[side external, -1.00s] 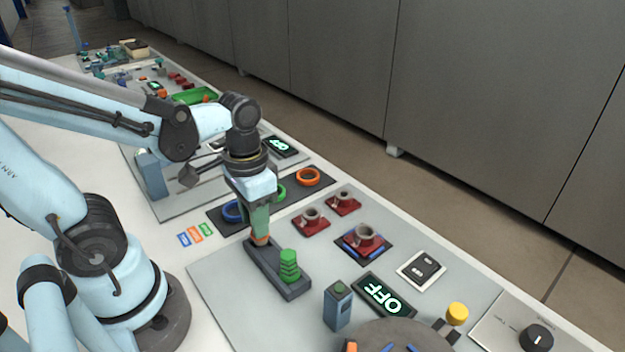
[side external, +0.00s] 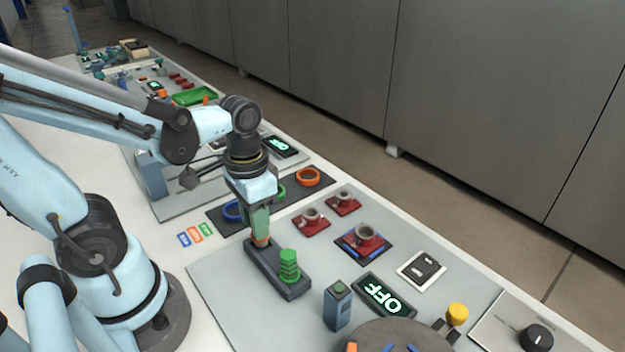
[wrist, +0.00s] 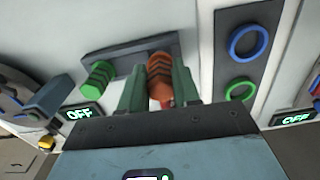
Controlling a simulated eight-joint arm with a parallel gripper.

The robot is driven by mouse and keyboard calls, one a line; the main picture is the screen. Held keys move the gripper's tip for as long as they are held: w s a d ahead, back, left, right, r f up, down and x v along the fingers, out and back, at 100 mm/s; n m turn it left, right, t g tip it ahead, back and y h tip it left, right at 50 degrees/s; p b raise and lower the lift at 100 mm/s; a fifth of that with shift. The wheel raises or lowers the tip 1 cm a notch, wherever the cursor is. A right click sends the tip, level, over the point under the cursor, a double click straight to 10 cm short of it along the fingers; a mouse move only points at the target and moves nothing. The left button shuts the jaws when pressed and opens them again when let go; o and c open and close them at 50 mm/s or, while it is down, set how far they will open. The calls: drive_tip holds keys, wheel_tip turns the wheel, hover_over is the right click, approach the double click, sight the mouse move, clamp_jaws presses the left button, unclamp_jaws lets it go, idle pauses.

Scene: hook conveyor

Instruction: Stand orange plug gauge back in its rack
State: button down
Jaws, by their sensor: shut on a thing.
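The orange plug gauge (wrist: 160,78) is between the two green fingers of my gripper (wrist: 158,88) in the wrist view. In the side external view my gripper (side external: 259,230) points down at the far left end of the dark grey rack (side external: 293,291), with a little orange (side external: 261,241) showing below the fingers. The gauge's lower end meets the rack there; whether it is fully seated in its hole I cannot tell. A green plug gauge (side external: 289,266) stands upright at the rack's other end. In the wrist view the rack (wrist: 128,58) lies behind both gauges.
A blue-grey post (side external: 338,306) and an OFF display (side external: 384,296) stand right of the rack. Red fixtures with grey cups (side external: 311,218) lie behind it. A dark mat with blue, green and orange rings (side external: 307,177) is beyond my gripper. The grey panel left of the rack is clear.

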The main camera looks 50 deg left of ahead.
drive_tip(key=shift+f, duration=1.05)
idle(0.6)
drive_tip(key=shift+c, duration=1.7)
unclamp_jaws()
drive_tip(key=shift+r, duration=0.1)
drive_tip(key=shift+r, duration=3.45)
